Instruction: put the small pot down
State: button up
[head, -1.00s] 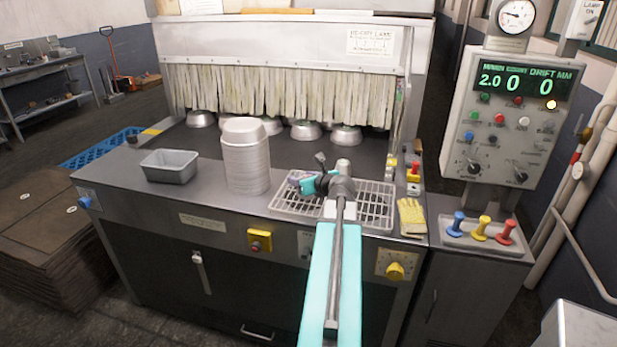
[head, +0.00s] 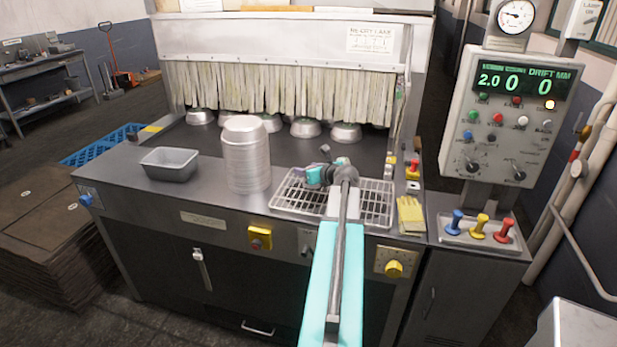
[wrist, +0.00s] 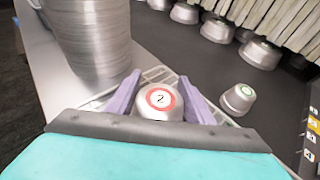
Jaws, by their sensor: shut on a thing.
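In the head view, my gripper (head: 299,176) is over the left part of the wire rack (head: 377,210), and the pot is not clearly visible there. I cannot tell whether the pot touches the rack. A second small pot (wrist: 238,99) with a green ring stands apart to the right in the wrist view.
A tall stack of metal pans (head: 246,160) stands left of the rack. A grey loaf tin (head: 169,164) is farther left, with bare counter around it. Several bowls (head: 304,128) sit near the strip curtain (head: 280,91). Yellow gloves (head: 411,215) lie right of the rack.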

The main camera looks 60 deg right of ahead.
jog(key=shift+w+d, duration=0.15)
jog(key=shift+d, duration=0.4)
jog(key=shift+a+f+p, duration=0.1)
jog(key=shift+f+p, duration=0.55)
jog(key=shift+f, duration=1.15)
jog(key=shift+f, duration=0.1)
jog(key=o, duration=1)
jog(key=shift+o, duration=0.2)
jog(key=b+v, duration=0.2)
jog(key=v, duration=0.9)
jog(key=shift+s+a+r, duration=0.3)
jog(key=shift+s+r, duration=0.1)
jog(key=shift+s, duration=0.05)
